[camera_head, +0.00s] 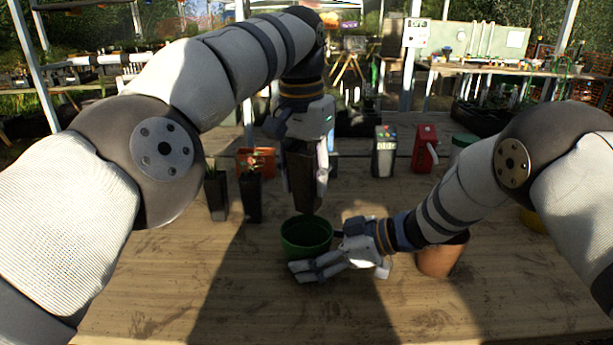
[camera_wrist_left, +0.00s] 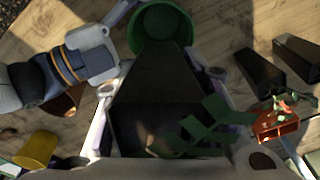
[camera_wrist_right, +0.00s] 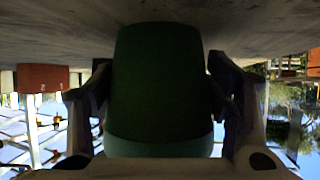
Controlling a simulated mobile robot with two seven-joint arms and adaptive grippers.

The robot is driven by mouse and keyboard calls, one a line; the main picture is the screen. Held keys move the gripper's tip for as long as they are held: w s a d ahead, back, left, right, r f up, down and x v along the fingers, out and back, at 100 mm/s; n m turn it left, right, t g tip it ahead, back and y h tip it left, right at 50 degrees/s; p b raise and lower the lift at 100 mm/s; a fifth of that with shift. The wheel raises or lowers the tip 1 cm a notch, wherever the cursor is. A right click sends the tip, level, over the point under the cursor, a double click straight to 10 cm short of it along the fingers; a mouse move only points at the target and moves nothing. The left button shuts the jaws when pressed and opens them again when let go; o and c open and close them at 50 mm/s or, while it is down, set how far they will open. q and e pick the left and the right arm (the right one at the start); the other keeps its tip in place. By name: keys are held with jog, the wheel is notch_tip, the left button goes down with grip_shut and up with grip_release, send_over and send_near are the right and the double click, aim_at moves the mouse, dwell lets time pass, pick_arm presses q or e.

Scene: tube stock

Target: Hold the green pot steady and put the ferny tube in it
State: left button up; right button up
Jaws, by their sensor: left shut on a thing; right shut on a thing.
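The green pot (camera_head: 306,238) stands on the table in the middle of the head view. My right gripper (camera_head: 318,256) is shut on it from the right, and it fills the middle of the right wrist view (camera_wrist_right: 158,85) between the fingers. My left gripper (camera_head: 303,150) is shut on the ferny tube (camera_head: 303,188), a dark square tapered tube held upright, its lower end just above the pot's far rim. In the left wrist view the tube (camera_wrist_left: 150,80) shows with green fronds (camera_wrist_left: 208,124), and the pot (camera_wrist_left: 160,24) lies beyond its narrow end. The fronds are hidden in the head view.
Two dark tubes with plants (camera_head: 216,196) (camera_head: 252,198) stand left of the pot, with an orange crate (camera_head: 265,158) behind. A grey box (camera_head: 384,152) and a red can (camera_head: 425,150) stand at the back right. A terracotta pot (camera_head: 437,262) is behind my right wrist. The front table is clear.

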dwell(0.3)
pick_arm(q)
send_near(306, 240)
jog(key=shift+s+d+f, duration=0.1)
jog(key=shift+s+f, duration=0.4)
jog(key=shift+f, duration=0.6)
jog(key=shift+s+d+f, duration=0.1)
jog(key=shift+s+f, duration=0.45)
jog(key=shift+f, duration=0.55)
jog(key=shift+s+d+f, duration=0.1)
jog(key=shift+s+f, duration=0.4)
jog(key=shift+f, duration=0.6)
jog(key=o, duration=1.4)
jog(key=shift+f, duration=0.1)
jog(key=shift+c, duration=0.2)
jog(key=r, duration=0.8)
jog(key=s+r, duration=0.1)
jog(key=r, duration=0.3)
jog(key=shift+a, duration=0.25)
pick_arm(e)
jog(key=shift+c, duration=0.5)
jog(key=o, duration=0.9)
jog(key=shift+o, duration=0.2)
